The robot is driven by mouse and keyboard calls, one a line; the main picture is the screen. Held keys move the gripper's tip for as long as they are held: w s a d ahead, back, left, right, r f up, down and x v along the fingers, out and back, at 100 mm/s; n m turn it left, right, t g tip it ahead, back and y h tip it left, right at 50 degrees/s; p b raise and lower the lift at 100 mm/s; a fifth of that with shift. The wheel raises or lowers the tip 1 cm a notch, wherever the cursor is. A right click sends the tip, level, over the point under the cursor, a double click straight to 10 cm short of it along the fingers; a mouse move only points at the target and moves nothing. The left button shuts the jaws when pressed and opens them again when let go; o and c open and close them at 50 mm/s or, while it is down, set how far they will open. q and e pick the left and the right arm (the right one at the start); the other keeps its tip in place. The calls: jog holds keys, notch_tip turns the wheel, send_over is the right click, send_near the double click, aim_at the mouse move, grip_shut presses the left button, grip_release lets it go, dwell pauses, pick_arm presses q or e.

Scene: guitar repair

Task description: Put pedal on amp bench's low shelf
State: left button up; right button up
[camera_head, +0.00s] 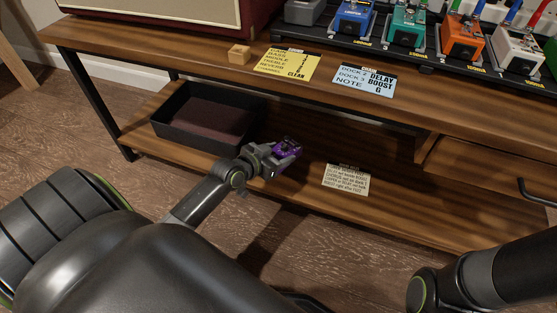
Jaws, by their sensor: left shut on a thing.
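A small purple pedal (287,147) is between the fingers of my left gripper (275,158), which is shut on it. The gripper reaches in over the low shelf (310,155) of the wooden amp bench, to the right of a black tray. I cannot tell whether the pedal touches the shelf board. Part of the pedal is hidden by the gripper. My right arm shows at the lower right, but its gripper is out of view.
The black tray (163,136) stands on the low shelf's left part. A printed card (346,180) lies on the shelf to the right. A drawer (490,180) hangs at the right. The bench top (215,65) overhangs the shelf, bearing several pedals, cards and an amp (160,15).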

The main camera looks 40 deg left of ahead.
pick_arm(q)
jog(key=shift+f+b, duration=1.45)
jog(key=shift+f, duration=0.5)
jog(key=shift+f, duration=0.3)
jog(key=o, duration=1.2)
jog(key=shift+r, duration=0.15)
